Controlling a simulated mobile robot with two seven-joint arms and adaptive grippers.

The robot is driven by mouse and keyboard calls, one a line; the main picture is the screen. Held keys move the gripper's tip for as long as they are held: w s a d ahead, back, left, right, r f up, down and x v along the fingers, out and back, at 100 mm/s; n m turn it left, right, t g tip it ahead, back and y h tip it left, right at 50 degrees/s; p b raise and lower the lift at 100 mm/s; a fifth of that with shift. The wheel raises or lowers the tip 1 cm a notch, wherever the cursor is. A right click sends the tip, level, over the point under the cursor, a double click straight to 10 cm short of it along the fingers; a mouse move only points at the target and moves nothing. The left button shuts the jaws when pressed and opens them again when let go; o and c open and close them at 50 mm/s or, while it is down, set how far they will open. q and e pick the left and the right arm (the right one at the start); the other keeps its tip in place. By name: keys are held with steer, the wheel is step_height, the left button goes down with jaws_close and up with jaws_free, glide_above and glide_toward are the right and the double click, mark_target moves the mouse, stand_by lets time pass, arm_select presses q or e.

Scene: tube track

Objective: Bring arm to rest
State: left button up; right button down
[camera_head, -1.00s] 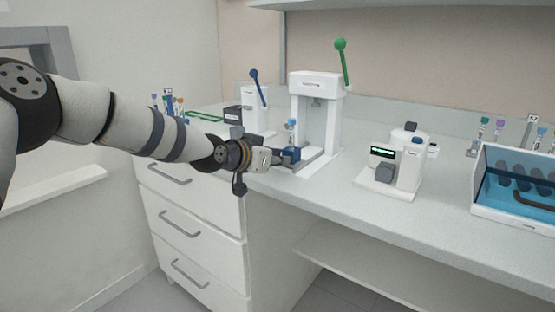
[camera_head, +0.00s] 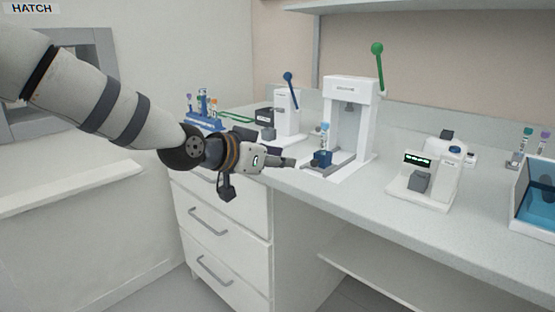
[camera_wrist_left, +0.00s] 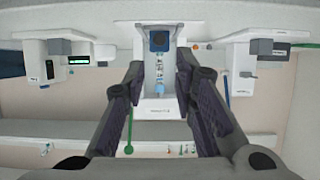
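My left gripper (camera_head: 288,162) is in front of the white press with the green lever (camera_head: 350,110), just over the bench's front edge. In the left wrist view its two fingers (camera_wrist_left: 160,88) are spread apart with nothing gripped between them. A small blue holder (camera_head: 322,159) stands on the press base with a blue-capped tube (camera_head: 324,137) upright in it. The holder also shows beyond the fingers in the left wrist view (camera_wrist_left: 159,40). There is a small gap between the fingertips and the holder. My right gripper is in neither view.
A white device with a blue lever (camera_head: 287,112) and a blue rack of tubes (camera_head: 206,122) stand at the back left. A white device with a display (camera_head: 420,180) and a blue bin (camera_head: 535,200) stand to the right. Drawers (camera_head: 222,225) are below the bench.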

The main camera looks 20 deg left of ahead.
arm_select(q)
steer(key=shift+s+a+r, duration=0.1)
steer(key=shift+s, duration=0.2)
